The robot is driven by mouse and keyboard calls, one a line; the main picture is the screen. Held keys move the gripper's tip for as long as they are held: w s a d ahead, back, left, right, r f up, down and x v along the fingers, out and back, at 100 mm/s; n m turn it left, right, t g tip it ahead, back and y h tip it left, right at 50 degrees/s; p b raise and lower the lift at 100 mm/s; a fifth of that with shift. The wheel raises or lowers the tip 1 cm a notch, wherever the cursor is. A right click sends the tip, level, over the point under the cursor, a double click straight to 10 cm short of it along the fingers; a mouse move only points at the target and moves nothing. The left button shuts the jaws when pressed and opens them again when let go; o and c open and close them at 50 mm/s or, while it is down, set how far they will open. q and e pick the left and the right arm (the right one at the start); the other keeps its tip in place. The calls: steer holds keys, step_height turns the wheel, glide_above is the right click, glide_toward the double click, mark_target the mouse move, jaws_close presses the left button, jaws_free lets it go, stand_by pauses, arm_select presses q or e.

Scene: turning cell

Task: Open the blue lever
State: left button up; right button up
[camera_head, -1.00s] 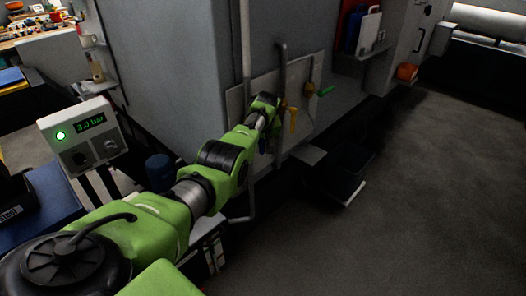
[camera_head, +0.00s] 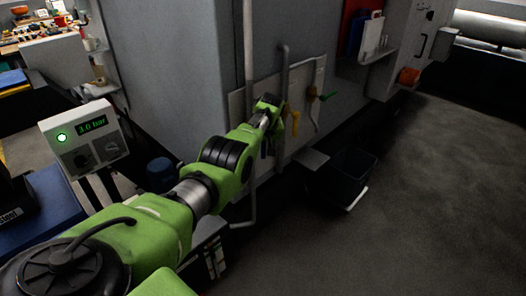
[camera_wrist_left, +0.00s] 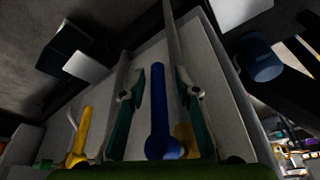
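The blue lever (camera_wrist_left: 160,115) is in the middle of the left wrist view, long and straight along the grey panel. A small part of it shows in the head view (camera_head: 264,150), mostly behind my arm. My left gripper (camera_wrist_left: 157,85) is open, with one finger on each side of the blue lever; there is a visible gap on both sides. In the head view the left gripper's fingers are hidden behind its own wrist. My right gripper is not in view.
A yellow lever (camera_head: 294,121) and a green lever (camera_head: 328,97) are on the panel to the right. Vertical grey pipes run beside the levers. A dark bin (camera_head: 350,176) stands on the floor below right. A pressure box reading 3.0 bar (camera_head: 83,138) is at left.

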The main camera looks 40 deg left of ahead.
arm_select(q)
steer(key=shift+r, duration=0.15)
steer(key=shift+v, duration=0.75)
steer(key=v, duration=1)
steer(key=shift+r, duration=0.1)
